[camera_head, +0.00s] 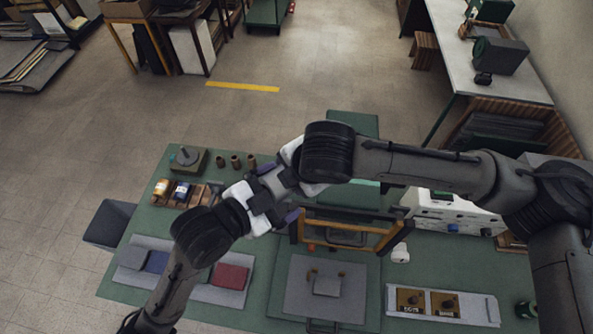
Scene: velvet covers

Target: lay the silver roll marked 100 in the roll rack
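The wooden roll rack (196,194) lies at the left back of the green bench. I cannot make out a silver roll or any marking 100. My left gripper (277,190) is over the bench middle, right of the rack. My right arm reaches in from the right and ends against it in the picture, so the two grippers overlap. Purple finger pieces show above and below, but their grip is unclear.
A dark press frame with a wooden bar (350,224) stands at the bench middle. A grey mat (352,303) lies before it. A tray (474,309) with two brown blocks is at right, a white control box (455,216) behind. Covers lie at left, including a red one (229,276).

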